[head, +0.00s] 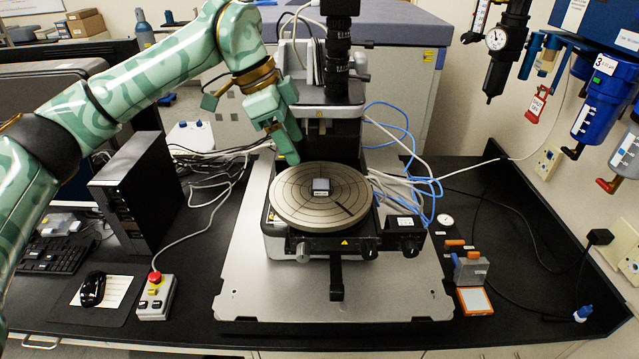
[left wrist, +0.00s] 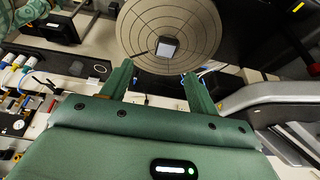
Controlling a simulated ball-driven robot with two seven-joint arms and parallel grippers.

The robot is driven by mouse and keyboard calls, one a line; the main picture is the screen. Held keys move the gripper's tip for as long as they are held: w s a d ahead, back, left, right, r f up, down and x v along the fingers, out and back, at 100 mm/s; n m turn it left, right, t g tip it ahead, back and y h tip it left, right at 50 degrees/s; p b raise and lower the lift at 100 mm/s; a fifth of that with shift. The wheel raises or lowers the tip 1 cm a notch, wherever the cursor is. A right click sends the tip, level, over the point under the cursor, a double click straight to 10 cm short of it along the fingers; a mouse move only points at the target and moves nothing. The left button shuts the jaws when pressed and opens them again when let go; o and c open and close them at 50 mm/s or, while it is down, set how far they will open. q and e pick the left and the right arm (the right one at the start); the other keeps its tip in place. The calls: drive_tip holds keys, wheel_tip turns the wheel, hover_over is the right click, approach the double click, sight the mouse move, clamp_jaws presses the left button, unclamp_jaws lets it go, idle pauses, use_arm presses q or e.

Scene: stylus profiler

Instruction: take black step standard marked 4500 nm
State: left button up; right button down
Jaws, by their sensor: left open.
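A small dark block with a pale grey top (head: 320,186) sits near the middle of the round stage (head: 290,208). No 4500 nm marking can be read on it. My left gripper (head: 287,150) is above the stage's back left edge, apart from the block. In the left wrist view its fingers (left wrist: 158,72) are spread and empty. There the block (left wrist: 167,48) shows on the stage (left wrist: 205,25), beyond the fingertips and roughly between them. My right gripper is not in view.
The profiler's dark column (head: 338,60) stands right behind the stage. Knobs (head: 303,250) line its front. A grey block (head: 470,268) and an orange-edged case (head: 474,300) lie at the right. A black computer tower (head: 140,190) and emergency stop box (head: 156,297) stand at the left.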

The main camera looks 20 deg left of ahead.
sight(319, 184)
use_arm(q)
drive_tip(key=f, duration=0.1)
drive_tip(key=w+d+f, duration=0.1)
drive_tip(key=f, duration=0.1)
drive_tip(key=shift+w+d+f, duration=0.3)
drive_tip(key=shift+w, duration=0.1)
drive_tip(key=shift+w+p+x, duration=0.2)
drive_tip(key=shift+p+x, duration=0.5)
drive_tip(key=shift+x, duration=0.55)
drive_tip(key=p+x, duration=0.1)
drive_tip(key=x, duration=0.2)
drive_tip(key=shift+s+f, duration=0.2)
drive_tip(key=shift+s, duration=0.05)
drive_tip(key=shift+w+f, duration=0.2)
drive_tip(key=shift+f, duration=0.05)
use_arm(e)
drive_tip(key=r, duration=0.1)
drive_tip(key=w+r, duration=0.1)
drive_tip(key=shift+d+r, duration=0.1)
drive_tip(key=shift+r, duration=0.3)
use_arm(q)
drive_tip(key=shift+s+r, duration=0.1)
drive_tip(key=shift+s, duration=0.05)
drive_tip(key=c, duration=1)
drive_tip(key=shift+c, duration=0.3)
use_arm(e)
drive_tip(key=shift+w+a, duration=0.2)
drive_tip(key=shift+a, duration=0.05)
